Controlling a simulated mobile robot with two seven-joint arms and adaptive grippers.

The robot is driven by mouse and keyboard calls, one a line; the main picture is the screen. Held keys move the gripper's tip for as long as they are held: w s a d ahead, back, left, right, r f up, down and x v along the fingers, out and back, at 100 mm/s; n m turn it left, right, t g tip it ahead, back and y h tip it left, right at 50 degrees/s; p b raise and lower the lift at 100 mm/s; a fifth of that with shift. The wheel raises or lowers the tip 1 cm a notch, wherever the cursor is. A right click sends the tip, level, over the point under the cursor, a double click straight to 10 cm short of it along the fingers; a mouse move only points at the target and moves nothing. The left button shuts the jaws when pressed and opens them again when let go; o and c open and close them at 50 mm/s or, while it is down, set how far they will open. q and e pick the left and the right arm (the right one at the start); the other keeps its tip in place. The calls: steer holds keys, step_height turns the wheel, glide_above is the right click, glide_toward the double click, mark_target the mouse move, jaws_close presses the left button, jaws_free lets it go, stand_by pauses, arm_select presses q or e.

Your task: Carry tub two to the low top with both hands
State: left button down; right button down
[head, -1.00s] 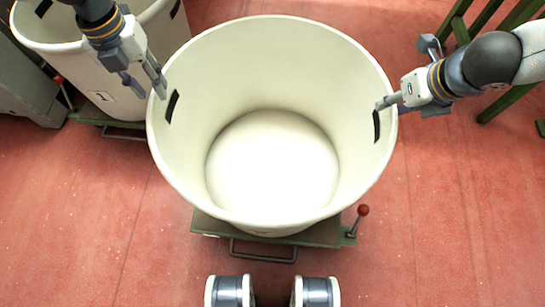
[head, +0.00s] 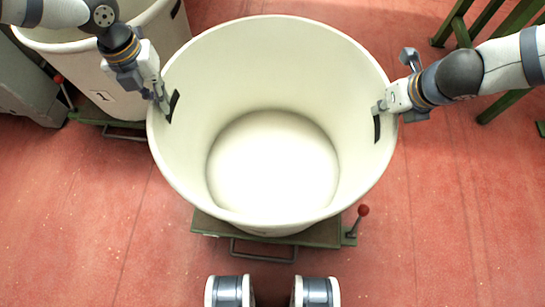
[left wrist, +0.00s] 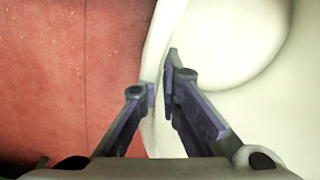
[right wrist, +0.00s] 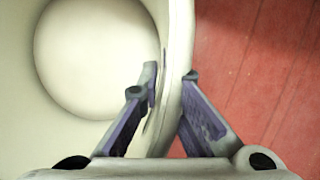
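The large round cream tub (head: 270,30) in the middle is empty and upright on a green wheeled base; no number shows on it. My left gripper (head: 163,102) is at its left wall by the dark hand slot (head: 174,106). In the left wrist view its fingers (left wrist: 159,90) sit close on either side of the wall, nipping it. My right gripper (head: 379,108) is at the opposite wall by the right slot (head: 377,129). In the right wrist view its fingers (right wrist: 165,82) straddle the wall closely, the outer tip partly hidden. The low top is not clearly identifiable.
A second cream tub (head: 128,88), marked with a 1, stands on a base at the left. The middle tub's base (head: 325,233) has a red-knobbed lever (head: 362,211). Green bars (head: 465,30) stand at the upper right.

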arm_select(q)
steer(key=shift+r, duration=0.1)
